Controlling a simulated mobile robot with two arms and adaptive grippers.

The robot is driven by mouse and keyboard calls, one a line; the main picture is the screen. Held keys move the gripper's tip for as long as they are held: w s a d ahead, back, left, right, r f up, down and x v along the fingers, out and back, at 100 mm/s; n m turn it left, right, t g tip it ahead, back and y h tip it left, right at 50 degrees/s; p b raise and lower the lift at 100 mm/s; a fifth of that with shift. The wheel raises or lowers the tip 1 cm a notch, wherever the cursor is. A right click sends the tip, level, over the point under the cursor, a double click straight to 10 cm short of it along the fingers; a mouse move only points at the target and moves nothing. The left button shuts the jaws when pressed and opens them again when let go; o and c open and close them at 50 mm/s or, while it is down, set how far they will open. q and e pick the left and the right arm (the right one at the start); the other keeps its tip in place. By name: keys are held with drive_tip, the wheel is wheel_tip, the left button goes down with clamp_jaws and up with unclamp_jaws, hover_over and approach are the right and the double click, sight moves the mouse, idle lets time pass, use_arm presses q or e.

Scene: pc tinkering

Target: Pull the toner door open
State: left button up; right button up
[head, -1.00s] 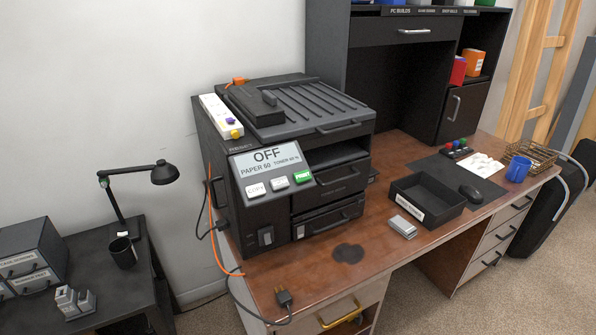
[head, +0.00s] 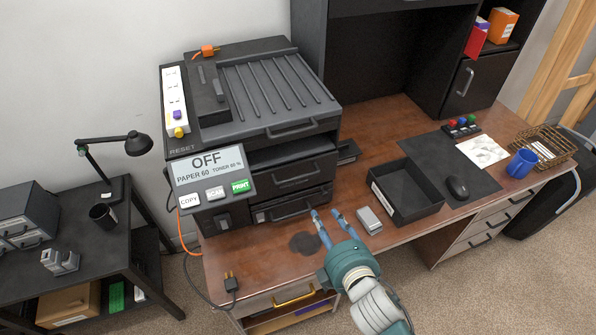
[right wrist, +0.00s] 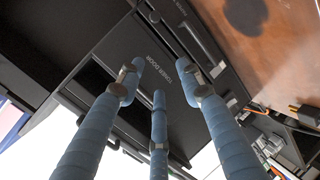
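The black printer (head: 255,125) stands on the wooden desk with its screen reading OFF. On its front are panels with bar handles, all looking shut. In the right wrist view, lettering that reads TONER DOOR marks a dark panel, the toner door (right wrist: 165,85), seen at a slant behind my fingers. My right gripper (head: 324,213) has its blue fingers spread, with nothing between them. It is in front of the printer's lower front, by the lower handle (head: 292,207); I cannot tell whether it touches. My left gripper is not in view.
A small grey box (head: 369,220) and a black open tray (head: 405,192) lie right of my right gripper. A plug (head: 231,284) lies at the desk's front left. A dark stain (head: 304,243) marks the desktop.

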sight(295, 179)
drive_tip(key=a+r+n+t+y, duration=0.1)
drive_tip(key=a+r+n+y, duration=0.2)
drive_tip(key=r, duration=0.4)
drive_tip(key=shift+h, duration=0.7)
drive_tip(key=x, duration=0.3)
drive_tip(key=p+x, duration=0.1)
drive_tip(key=x, duration=0.2)
drive_tip(key=p+x, duration=0.1)
drive_tip(key=x, duration=0.2)
drive_tip(key=shift+w+a, duration=0.2)
drive_tip(key=shift+a, duration=0.2)
drive_tip(key=shift+w+a, duration=0.1)
drive_tip(key=shift+w, duration=0.3)
drive_tip(key=shift+w+a+f, duration=0.1)
drive_tip(key=shift+w+f, duration=0.05)
drive_tip(key=shift+w, duration=0.2)
drive_tip(key=shift+c, duration=0.2)
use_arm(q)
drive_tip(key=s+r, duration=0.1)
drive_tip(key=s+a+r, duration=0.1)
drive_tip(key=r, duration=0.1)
use_arm(e)
clamp_jaws()
